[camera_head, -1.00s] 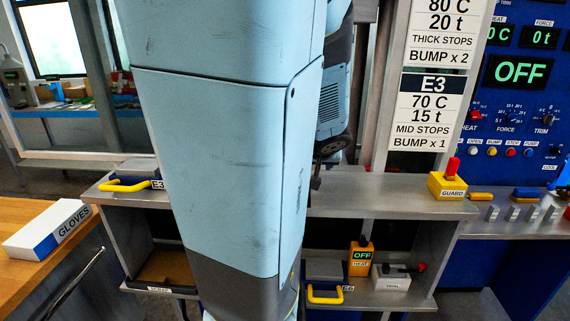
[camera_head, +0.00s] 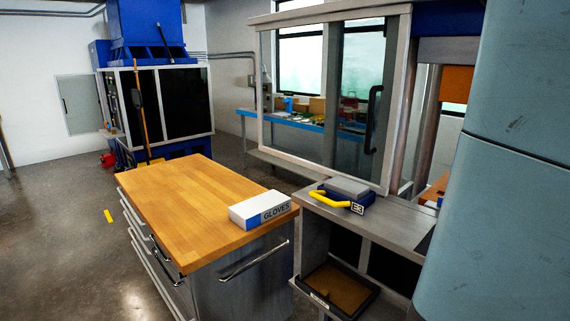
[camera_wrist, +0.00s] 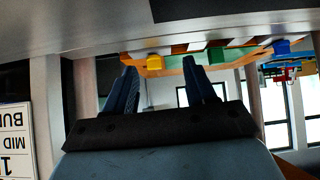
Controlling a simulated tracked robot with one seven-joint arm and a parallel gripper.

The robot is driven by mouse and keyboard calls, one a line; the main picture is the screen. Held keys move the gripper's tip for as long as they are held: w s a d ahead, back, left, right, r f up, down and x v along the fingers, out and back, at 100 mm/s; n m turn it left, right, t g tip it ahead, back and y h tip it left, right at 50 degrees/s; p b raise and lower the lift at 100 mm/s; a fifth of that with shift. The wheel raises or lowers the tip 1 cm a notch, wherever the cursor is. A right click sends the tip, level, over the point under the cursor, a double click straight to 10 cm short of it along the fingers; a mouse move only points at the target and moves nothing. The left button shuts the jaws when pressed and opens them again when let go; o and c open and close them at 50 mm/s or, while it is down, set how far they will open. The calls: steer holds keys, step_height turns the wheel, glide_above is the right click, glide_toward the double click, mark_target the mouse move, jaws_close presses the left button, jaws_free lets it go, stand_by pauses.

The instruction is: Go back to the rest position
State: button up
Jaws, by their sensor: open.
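My gripper (camera_wrist: 160,68) shows in the wrist view with its two dark fingers spread apart. Nothing is between them. The wrist picture appears upside down, with a sign (camera_wrist: 15,140) at the left edge and a grey surface (camera_wrist: 90,25) along the top. In the head view my pale blue arm fills the right edge, and the gripper itself is out of that picture.
A wooden-topped drawer cabinet (camera_head: 180,195) carries a white GLOVES box (camera_head: 263,210). Beside it, a grey bench (camera_head: 395,215) holds a block with a yellow handle (camera_head: 335,200), labelled E3. A tray (camera_head: 340,288) sits below. Floor (camera_head: 60,230) at left looks clear.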

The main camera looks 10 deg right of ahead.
steer(key=w+a+r+n+t+h, duration=0.1)
steer(key=w+a+r+n, duration=0.2)
steer(key=w+a+r, duration=0.65)
steer(key=s+a+f+n+y, duration=0.1)
steer(key=a+n+y, duration=0.7)
steer(key=a, duration=2.1)
steer(key=shift+s+a+f+g+y, duration=0.2)
steer(key=shift+g+y, duration=0.1)
steer(key=shift+y, duration=0.1)
steer(key=shift+w, duration=0.1)
